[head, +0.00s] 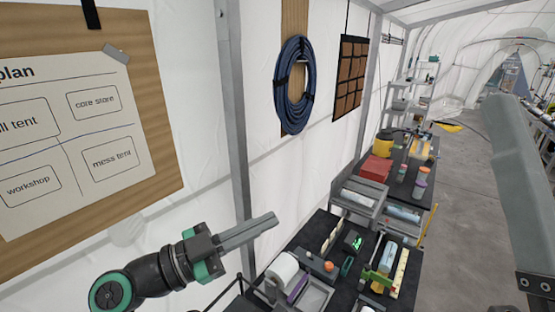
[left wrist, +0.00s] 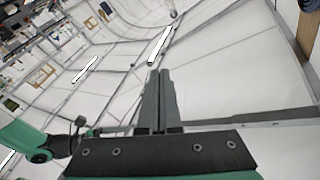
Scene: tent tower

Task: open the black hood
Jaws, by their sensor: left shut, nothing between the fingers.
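My left gripper (head: 272,220) reaches in from the lower left in the head view, above the front bench and before the white tent wall. Its two grey fingers lie together with nothing between them. The same shut fingers stand upright in the middle of the left wrist view (left wrist: 161,75), with pale tent wall behind them. I cannot make out a black hood for certain in either view.
A dark bench (head: 320,225) holds a white roll (head: 282,268), trays and small tools. Farther along are a red box (head: 376,169) and a yellow container (head: 383,144). A plan board (head: 150,125) and blue hose coil (head: 294,85) hang left. Grey floor (head: 465,240) is clear at right.

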